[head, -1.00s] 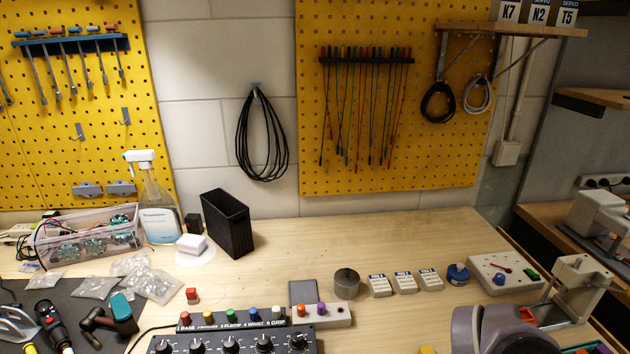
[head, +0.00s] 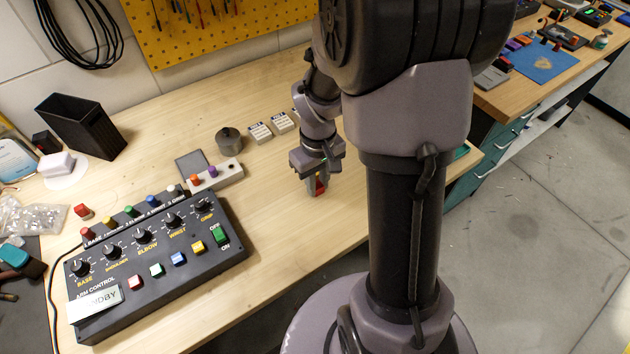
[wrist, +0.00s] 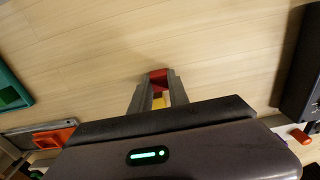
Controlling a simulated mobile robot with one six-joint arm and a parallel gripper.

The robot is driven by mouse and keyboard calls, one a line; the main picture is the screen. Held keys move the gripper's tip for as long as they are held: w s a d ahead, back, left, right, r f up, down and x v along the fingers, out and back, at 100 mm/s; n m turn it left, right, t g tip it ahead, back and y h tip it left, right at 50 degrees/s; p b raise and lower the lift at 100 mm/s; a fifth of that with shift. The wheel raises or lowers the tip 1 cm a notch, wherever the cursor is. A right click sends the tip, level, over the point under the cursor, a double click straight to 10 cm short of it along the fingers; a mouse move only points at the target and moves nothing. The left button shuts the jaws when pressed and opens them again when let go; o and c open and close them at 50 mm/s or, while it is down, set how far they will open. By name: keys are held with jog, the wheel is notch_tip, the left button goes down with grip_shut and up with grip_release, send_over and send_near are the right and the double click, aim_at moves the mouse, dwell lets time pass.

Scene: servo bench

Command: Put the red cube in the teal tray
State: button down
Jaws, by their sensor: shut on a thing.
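My gripper (head: 317,191) is shut on a red cube (head: 319,186) above the wooden bench, right of the control box. In the wrist view the red cube (wrist: 158,78) sits between the fingertips of my gripper (wrist: 158,83). A small yellow thing (wrist: 157,102) shows between the fingers, closer to the palm; I cannot tell what it is. The teal tray (wrist: 14,92) is at the left edge of the wrist view, partly cut off and apart from my gripper. In the head view only a teal edge (head: 462,152) shows behind my arm, likely the tray.
A black control box (head: 160,255) with knobs and buttons stands left of my gripper. A small red piece (head: 82,211) lies beyond its left end. A grey round pot (head: 229,141) and white labelled blocks (head: 272,128) stand farther back. Bare wood lies around my gripper.

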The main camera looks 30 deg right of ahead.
jog(key=shift+r, duration=0.15)
jog(key=c, duration=1.3)
grip_release()
jog(key=shift+o, duration=0.2)
